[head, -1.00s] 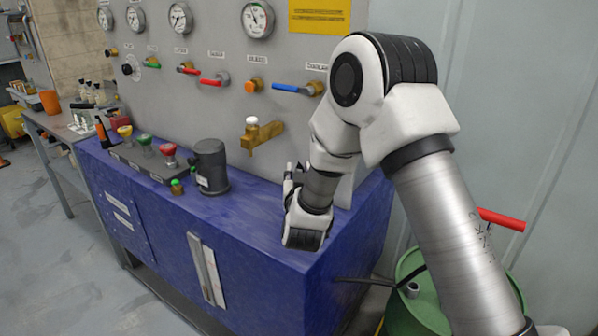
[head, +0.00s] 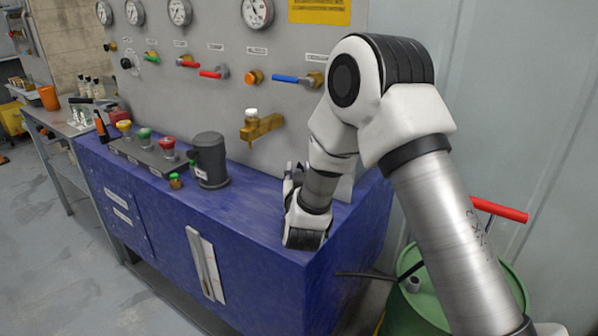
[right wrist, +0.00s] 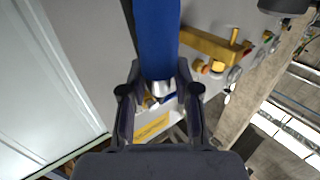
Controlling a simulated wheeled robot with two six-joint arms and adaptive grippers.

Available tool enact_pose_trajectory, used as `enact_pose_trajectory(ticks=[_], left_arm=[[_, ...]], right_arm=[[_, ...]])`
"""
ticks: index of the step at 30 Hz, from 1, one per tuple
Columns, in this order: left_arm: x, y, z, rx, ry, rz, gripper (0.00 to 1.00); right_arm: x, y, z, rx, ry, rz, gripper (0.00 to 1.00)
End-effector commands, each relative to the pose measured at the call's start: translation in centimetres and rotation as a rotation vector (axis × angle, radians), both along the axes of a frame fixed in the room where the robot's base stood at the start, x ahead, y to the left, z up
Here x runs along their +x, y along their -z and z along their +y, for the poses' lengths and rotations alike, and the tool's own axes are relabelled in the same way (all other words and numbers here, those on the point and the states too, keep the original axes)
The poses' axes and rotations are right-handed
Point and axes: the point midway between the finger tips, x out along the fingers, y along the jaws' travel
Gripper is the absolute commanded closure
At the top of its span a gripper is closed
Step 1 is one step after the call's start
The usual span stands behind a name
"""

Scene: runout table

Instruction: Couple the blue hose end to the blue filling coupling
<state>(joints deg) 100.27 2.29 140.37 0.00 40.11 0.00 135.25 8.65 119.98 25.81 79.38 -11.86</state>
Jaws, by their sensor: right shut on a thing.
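My right gripper (head: 291,176) is low over the right end of the blue bench, in front of the grey panel, with its wrist hiding most of the fingers. In the right wrist view my right gripper (right wrist: 160,92) is shut on a blue cylindrical piece with a silver end, which looks like the blue hose end (right wrist: 157,40). In the head view the held piece is hidden behind my wrist. I cannot make out the blue filling coupling for sure; my right arm covers part of the panel. My left gripper is not in view.
A brass tap with a white cap (head: 262,127) and a blue-handled valve (head: 292,80) are on the panel left of my arm. A dark cylinder (head: 210,160) stands on the blue bench (head: 255,215). A green drum (head: 412,305) stands at the lower right.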

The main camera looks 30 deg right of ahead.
Motion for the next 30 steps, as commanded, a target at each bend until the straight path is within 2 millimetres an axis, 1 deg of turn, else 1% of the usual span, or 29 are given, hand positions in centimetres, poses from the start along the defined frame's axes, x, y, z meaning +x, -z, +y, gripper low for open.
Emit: enact_pose_trajectory(ticks=[1, 2, 3, 4, 12, 16, 20, 24, 27, 30], left_arm=[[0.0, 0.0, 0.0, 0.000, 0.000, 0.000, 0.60], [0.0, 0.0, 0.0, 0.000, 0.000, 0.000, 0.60], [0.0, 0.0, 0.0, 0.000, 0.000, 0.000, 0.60], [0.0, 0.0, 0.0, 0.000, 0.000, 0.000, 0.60], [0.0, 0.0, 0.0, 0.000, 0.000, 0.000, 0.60], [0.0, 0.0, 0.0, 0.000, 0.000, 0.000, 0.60], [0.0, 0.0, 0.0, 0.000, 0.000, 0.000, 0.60], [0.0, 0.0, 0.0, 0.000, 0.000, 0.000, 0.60], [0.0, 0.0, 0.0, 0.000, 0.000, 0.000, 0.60], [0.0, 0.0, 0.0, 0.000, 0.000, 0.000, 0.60]], right_arm=[[0.0, 0.2, 0.0, 0.001, 0.000, 0.003, 0.66], [0.0, 0.2, 0.0, 0.001, 0.000, 0.004, 0.55], [0.0, 0.2, 0.0, 0.001, 0.000, 0.004, 0.41], [0.0, 0.2, 0.0, 0.001, 0.000, 0.004, 0.40], [-0.1, 0.2, 0.0, 0.002, 0.000, 0.005, 0.40], [-0.9, 0.2, 0.6, 0.000, -0.002, 0.006, 0.40], [-3.1, 0.2, 2.0, -0.002, -0.003, 0.008, 0.40], [-6.3, 0.2, 4.1, -0.005, -0.005, 0.008, 0.40], [-8.3, 0.2, 5.2, -0.005, -0.005, 0.008, 0.40], [-9.6, 0.2, 6.0, -0.002, -0.003, 0.006, 0.40]])
